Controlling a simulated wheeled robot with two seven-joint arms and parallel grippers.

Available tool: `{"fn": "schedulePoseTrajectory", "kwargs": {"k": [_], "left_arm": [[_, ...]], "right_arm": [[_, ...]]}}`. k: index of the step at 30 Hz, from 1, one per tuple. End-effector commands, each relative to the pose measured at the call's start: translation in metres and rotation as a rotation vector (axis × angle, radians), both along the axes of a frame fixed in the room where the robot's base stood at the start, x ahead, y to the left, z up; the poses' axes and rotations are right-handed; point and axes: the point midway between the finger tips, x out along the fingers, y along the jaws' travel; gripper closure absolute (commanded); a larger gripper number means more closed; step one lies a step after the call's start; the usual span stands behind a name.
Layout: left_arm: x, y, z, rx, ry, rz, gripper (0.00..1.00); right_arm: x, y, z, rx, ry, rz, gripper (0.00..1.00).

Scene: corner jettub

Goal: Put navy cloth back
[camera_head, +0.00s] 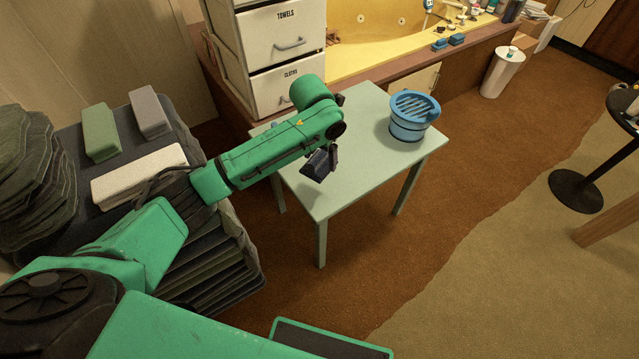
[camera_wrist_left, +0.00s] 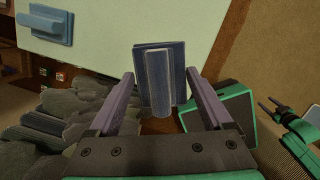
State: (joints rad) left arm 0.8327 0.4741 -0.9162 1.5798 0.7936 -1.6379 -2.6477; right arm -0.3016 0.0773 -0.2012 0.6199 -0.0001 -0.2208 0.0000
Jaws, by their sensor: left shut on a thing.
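The navy cloth (camera_head: 320,163) is a small dark folded piece in the head view, held above the pale green table (camera_head: 340,190). My left gripper (camera_head: 318,168) is shut on it, and the arm reaches in from the left. In the left wrist view the cloth (camera_wrist_left: 158,75) stands between the two fingers. The white drawer unit has a drawer labelled CLOTHS (camera_head: 290,88), which looks shut, under one labelled TOWELS (camera_head: 288,35). My right gripper (camera_wrist_left: 270,104) shows small at the right of the left wrist view, its two prongs apart and empty.
A blue slatted basket (camera_head: 408,128) stands on the table's far right. Green (camera_head: 100,132), grey (camera_head: 150,111) and white (camera_head: 138,176) folded blocks lie at left, near dark stacked cloths (camera_head: 30,165). A yellow tub (camera_head: 365,30) is behind.

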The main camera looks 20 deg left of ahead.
Motion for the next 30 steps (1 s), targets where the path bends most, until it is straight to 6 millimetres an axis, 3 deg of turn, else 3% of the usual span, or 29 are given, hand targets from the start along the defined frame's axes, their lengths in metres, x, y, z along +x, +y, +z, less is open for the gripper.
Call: {"fn": "schedulePoseTrajectory", "kwargs": {"k": [1, 3, 11, 13, 23, 24, 25, 30], "left_arm": [[-0.001, 0.0, -0.02, 0.001, 0.004, 0.0, 1.0], [-0.001, 0.0, -0.039, 0.001, 0.003, 0.001, 1.0], [-0.001, 0.0, -0.081, 0.001, 0.003, 0.001, 1.0], [-0.001, 0.0, -0.095, 0.001, 0.003, 0.001, 1.0], [0.0, 0.0, -0.101, 0.001, 0.0, 0.001, 1.0], [0.0, 0.0, -0.101, 0.001, 0.0, 0.001, 0.09], [0.0, 0.0, -0.101, 0.001, 0.0, 0.001, 0.0], [0.0, 0.0, -0.101, 0.001, 0.0, 0.001, 0.0]], "right_arm": [[0.0, 0.0, -0.005, 0.001, 0.0, 0.0, 0.41], [0.0, 0.0, -0.008, 0.0, 0.0, 0.0, 0.41], [0.001, 0.0, -0.015, -0.001, 0.002, -0.001, 0.41], [0.014, -0.001, -0.014, -0.004, -0.009, -0.005, 0.41], [0.017, 0.001, -0.012, -0.002, -0.006, -0.007, 0.41], [0.018, 0.001, -0.012, -0.002, -0.006, -0.008, 0.41], [0.018, 0.001, -0.012, -0.002, -0.006, -0.008, 0.41], [0.018, 0.001, -0.012, -0.002, -0.006, -0.008, 0.41]]}}
